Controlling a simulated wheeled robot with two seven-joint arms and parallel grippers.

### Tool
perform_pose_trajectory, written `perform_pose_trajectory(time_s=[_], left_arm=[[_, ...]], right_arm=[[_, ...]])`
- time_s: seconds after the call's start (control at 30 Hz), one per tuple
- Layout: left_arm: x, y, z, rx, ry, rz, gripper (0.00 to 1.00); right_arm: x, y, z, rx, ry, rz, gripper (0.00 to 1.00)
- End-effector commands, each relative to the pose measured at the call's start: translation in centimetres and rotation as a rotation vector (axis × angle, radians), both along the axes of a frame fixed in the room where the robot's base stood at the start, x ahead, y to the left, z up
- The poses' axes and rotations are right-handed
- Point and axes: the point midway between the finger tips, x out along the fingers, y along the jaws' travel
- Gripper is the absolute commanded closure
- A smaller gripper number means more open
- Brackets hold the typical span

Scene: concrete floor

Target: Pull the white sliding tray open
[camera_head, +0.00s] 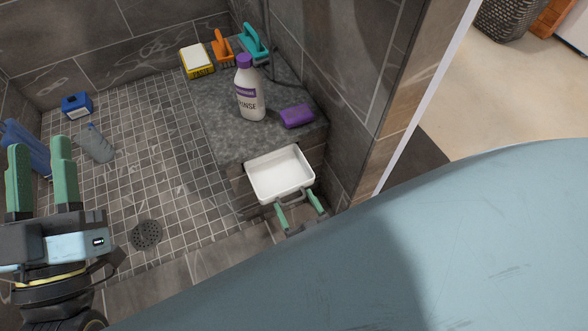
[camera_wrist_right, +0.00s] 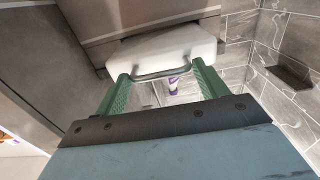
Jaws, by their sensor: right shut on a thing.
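The white sliding tray (camera_head: 280,174) sticks out from the front of the grey stone bench, pulled partly open and empty inside. It also shows in the right wrist view (camera_wrist_right: 165,52), with a grey metal handle (camera_wrist_right: 161,73) on its front. My right gripper (camera_head: 301,206) is at the tray's front, its green fingers on either side of the handle; it is shut on the handle. In the right wrist view its fingers (camera_wrist_right: 160,85) reach the handle's two ends. My left gripper (camera_head: 42,180) is at the far left over the tiled floor, its green fingers apart, open and empty.
On the bench (camera_head: 215,135) stand a white rinse bottle (camera_head: 249,95), a purple item (camera_head: 297,116), a yellow sponge (camera_head: 197,62), and orange (camera_head: 222,50) and teal (camera_head: 253,42) brushes. A grey bottle (camera_head: 96,143) and blue box (camera_head: 77,104) lie on the tiled floor. A wall stands right of the tray.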

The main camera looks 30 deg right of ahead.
Motion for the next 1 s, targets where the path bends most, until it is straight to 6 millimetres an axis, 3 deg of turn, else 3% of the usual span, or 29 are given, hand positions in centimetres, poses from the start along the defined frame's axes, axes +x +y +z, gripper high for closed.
perform_pose_trajectory(time_s=[0.1,0.13,0.2,0.6,1.0], left_arm=[[0.0,0.0,0.0,0.0,-0.001,0.0,0.64],[0.0,0.0,0.0,0.0,-0.001,0.0,0.64],[0.0,0.0,0.0,0.0,-0.001,0.0,0.64],[0.1,0.0,-0.1,0.005,0.013,0.0,0.64],[1.6,0.7,-6.2,0.125,0.39,0.025,0.64]], right_arm=[[-0.1,0.0,-0.2,-0.001,0.004,0.002,0.69],[-0.1,0.0,-0.2,-0.001,0.004,0.002,0.24],[0.0,0.0,-0.1,-0.001,0.003,0.002,0.15],[0.0,0.0,0.2,-0.001,0.0,0.001,0.14],[0.0,0.0,2.6,-0.001,0.0,0.001,0.14]])
